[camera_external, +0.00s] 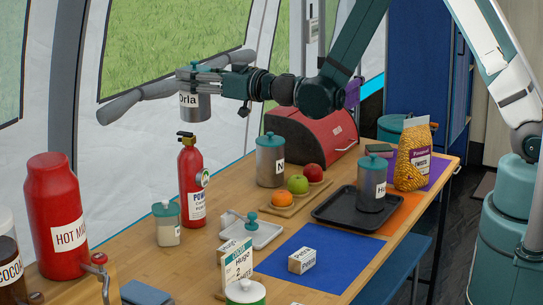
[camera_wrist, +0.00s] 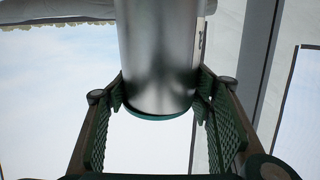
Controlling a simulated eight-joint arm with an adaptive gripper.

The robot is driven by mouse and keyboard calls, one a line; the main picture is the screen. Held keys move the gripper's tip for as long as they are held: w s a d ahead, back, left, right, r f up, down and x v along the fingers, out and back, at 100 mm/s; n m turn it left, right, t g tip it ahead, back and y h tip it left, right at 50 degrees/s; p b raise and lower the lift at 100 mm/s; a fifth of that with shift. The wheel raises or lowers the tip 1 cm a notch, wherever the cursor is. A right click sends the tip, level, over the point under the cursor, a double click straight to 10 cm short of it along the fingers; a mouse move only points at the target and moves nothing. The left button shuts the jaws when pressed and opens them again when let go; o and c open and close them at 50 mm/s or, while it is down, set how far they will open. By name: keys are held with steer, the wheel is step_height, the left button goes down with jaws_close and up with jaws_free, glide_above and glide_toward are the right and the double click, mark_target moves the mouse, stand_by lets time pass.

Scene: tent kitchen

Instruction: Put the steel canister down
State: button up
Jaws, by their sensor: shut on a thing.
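A steel canister with a white label reading "Orla" (camera_external: 197,108) hangs in the air above the wooden table (camera_external: 128,252), apart from it. My gripper (camera_external: 199,78) is shut on this canister near its top. In the wrist view the same canister (camera_wrist: 158,50) shows as a grey metal cylinder with a dark green rim, between the textured pads of my gripper (camera_wrist: 160,98). A second steel canister (camera_external: 269,165) with a teal lid stands at the back of the table. A third one (camera_external: 371,195) stands on a black tray (camera_external: 333,212).
A red fire extinguisher (camera_external: 191,185) stands below the held canister, with a small jar (camera_external: 167,226) beside it. A red bread bin (camera_external: 300,138), a fruit board (camera_external: 290,210), a white dish (camera_external: 265,236) and a pasta bag (camera_external: 411,160) are farther right. The blue mat (camera_external: 325,258) is partly bare.

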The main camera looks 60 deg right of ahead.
steer(key=shift+r+p, duration=1.05)
steer(key=shift+r, duration=0.35)
steer(key=shift+w+a, duration=0.1)
steer(key=shift+w, duration=0.05)
